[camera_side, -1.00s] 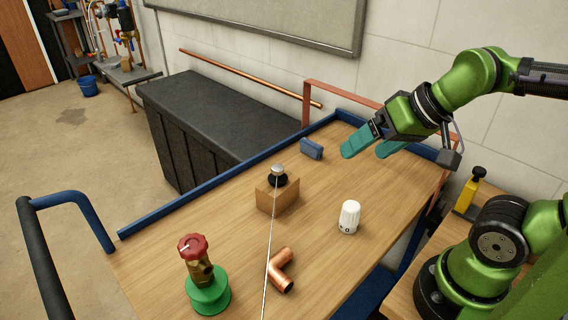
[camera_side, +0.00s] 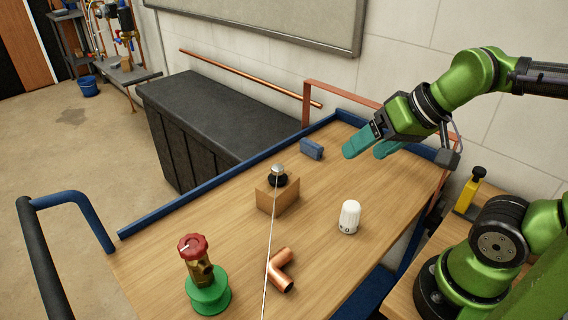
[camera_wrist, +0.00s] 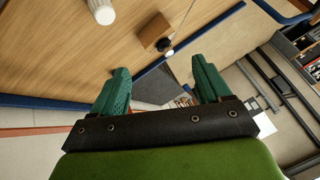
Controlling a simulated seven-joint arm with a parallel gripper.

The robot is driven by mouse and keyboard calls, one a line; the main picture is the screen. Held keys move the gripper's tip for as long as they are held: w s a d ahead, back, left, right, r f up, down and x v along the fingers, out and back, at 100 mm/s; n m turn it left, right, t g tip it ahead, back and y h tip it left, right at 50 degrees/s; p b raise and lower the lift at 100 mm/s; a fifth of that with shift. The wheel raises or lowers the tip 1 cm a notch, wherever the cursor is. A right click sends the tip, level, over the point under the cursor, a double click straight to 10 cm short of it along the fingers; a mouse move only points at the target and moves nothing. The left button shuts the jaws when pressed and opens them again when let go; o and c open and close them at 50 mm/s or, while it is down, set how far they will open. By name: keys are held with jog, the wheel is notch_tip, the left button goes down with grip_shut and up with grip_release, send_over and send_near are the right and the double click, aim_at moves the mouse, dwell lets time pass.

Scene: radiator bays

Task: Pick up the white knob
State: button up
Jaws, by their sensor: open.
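The white knob (camera_side: 349,216) stands upright on the wooden bench top, right of the wooden block. In the wrist view the white knob (camera_wrist: 102,11) shows at the top left, partly cut off by the frame edge. My gripper (camera_side: 366,149) is open and empty, with teal fingers, above the far right part of the bench. It is up and behind the knob, clear of it. In the wrist view my gripper (camera_wrist: 162,82) has its two fingers spread with nothing between them.
A wooden block (camera_side: 277,199) carries a black and silver piece. A copper tee (camera_side: 281,271), a brass valve with red handle on a green base (camera_side: 207,280) and a blue item (camera_side: 312,148) also sit on the bench. A blue rim (camera_side: 210,193) edges it.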

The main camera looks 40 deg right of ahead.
aim_at(352, 204)
jog(key=w+d+f+m+g, duration=0.5)
jog(key=d+f+m+g, duration=0.1)
jog(key=m+g, duration=0.15)
jog(key=shift+n+g+h, duration=0.25)
jog(key=shift+h, duration=0.15)
jog(key=f, duration=0.5)
jog(key=a+f, duration=0.1)
jog(key=f, duration=0.5)
jog(key=s+a+f, duration=0.1)
jog(key=f, duration=0.4)
jog(key=shift+s+f, duration=0.1)
jog(key=shift+f, duration=0.2)
jog(key=shift+c, duration=0.4)
jog(key=shift+r, duration=0.1)
jog(key=c, duration=1.1)
